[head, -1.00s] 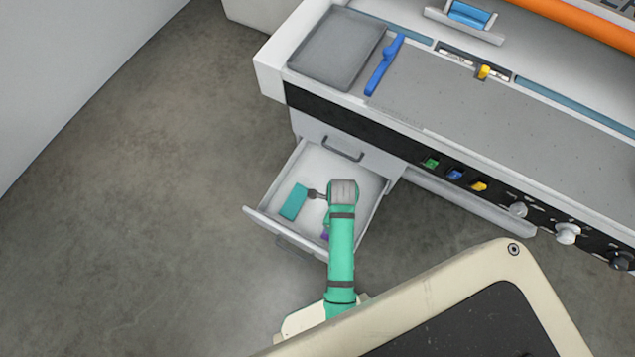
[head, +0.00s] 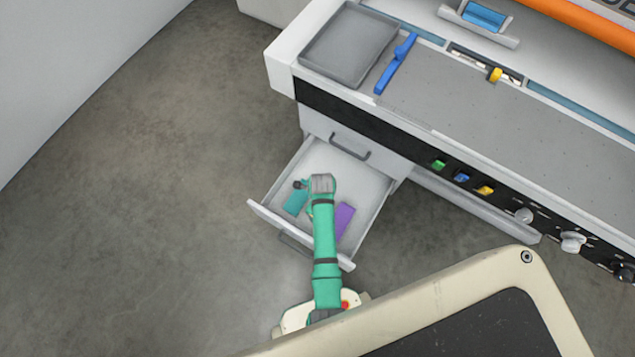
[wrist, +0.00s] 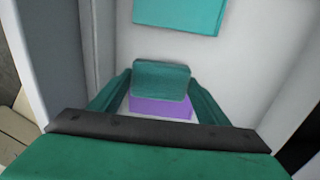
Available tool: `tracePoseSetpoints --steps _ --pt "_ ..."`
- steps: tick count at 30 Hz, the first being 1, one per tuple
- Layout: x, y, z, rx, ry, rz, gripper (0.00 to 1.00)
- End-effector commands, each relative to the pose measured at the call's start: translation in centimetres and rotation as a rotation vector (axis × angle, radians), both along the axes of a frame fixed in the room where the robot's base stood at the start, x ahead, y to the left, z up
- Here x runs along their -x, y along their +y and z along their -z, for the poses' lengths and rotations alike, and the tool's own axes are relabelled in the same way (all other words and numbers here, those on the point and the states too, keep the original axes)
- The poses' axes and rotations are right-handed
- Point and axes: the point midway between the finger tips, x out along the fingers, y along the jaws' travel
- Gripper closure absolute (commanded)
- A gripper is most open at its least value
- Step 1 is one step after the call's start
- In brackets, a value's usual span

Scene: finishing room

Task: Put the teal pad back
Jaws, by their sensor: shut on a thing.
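The drawer (head: 378,205) is pulled out below the bench, and my gripper is inside its outline. In the wrist view my gripper (wrist: 158,95) is shut on a dark teal pad (wrist: 162,80). Purple (wrist: 160,107) shows directly below this pad; I cannot tell if they touch. A brighter teal piece (wrist: 180,12) lies flat on the drawer floor, beyond the held pad. In the head view a teal piece (head: 295,203) shows at the drawer's left, and a purple pad (head: 344,218) lies to its right. My arm hides the held pad there.
The drawer walls stand close around my gripper. On the bench above are a grey tray (head: 345,48), a blue handled tool (head: 396,64) and a yellow slider (head: 495,75). Knobs line the bench front. The floor at left is clear.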

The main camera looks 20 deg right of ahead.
Motion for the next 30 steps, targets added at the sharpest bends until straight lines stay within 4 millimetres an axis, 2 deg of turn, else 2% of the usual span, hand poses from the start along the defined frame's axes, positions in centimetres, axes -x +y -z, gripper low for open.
tracePoseSetpoints --steps 3,10,16,29,30 --pt "-1.0 0.4 1.2 -0.001 0.000 -0.001 0.51" --pt "-1.9 0.8 2.6 -0.001 0.001 -0.001 0.51" --pt "-1.8 0.7 5.0 -0.001 0.002 0.000 0.51" --pt "-1.7 0.7 5.6 0.000 0.000 0.000 0.51" --pt "-1.7 0.7 5.6 0.000 0.000 0.000 0.21"
